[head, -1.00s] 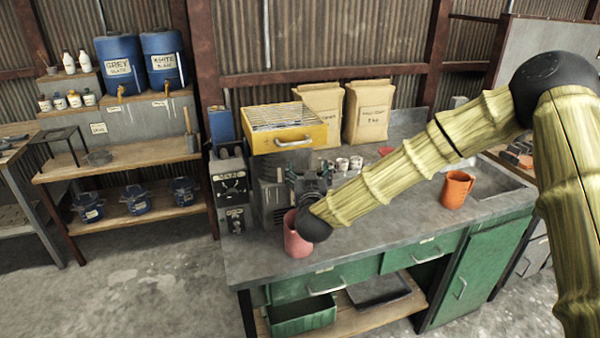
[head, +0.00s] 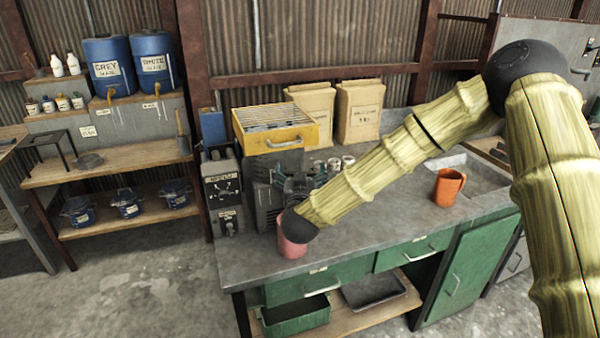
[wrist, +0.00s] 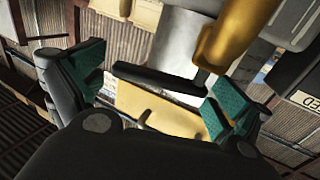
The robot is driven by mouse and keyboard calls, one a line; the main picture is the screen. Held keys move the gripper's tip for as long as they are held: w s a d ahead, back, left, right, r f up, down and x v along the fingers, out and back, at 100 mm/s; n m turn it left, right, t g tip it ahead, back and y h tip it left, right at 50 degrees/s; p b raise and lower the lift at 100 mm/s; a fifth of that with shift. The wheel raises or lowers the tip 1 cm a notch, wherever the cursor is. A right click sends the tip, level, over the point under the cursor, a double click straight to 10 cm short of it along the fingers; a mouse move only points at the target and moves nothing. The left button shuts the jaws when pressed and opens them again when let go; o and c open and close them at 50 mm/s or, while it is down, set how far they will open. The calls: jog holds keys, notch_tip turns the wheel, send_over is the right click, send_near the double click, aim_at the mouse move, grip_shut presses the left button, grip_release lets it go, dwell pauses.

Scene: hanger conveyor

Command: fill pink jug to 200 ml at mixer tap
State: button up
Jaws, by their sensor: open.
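The pink jug (head: 293,259) is at the front edge of the bench in the head view, partly hidden behind the black joint of my arm. I cannot tell whether it touches my arm. My gripper (head: 300,184) is above and behind it, partly hidden by the arm. In the wrist view my gripper (wrist: 158,90) is open, its teal pads apart, with no jug between them. A grey cylinder (wrist: 178,42) and a gold-coloured part (wrist: 232,32) show beyond the pads; I cannot tell what they belong to. The mixer tap cannot be made out.
An orange jug (head: 447,188) stands right of my forearm, by the sink (head: 484,174). The bench top (head: 390,225) is clear at front centre.

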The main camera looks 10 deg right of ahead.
jog(key=shift+s, duration=0.1)
jog(key=s+a, duration=0.1)
jog(key=s, duration=1)
jog(key=shift+s+a, duration=0.15)
jog(key=shift+s, duration=0.2)
dwell(2.3)
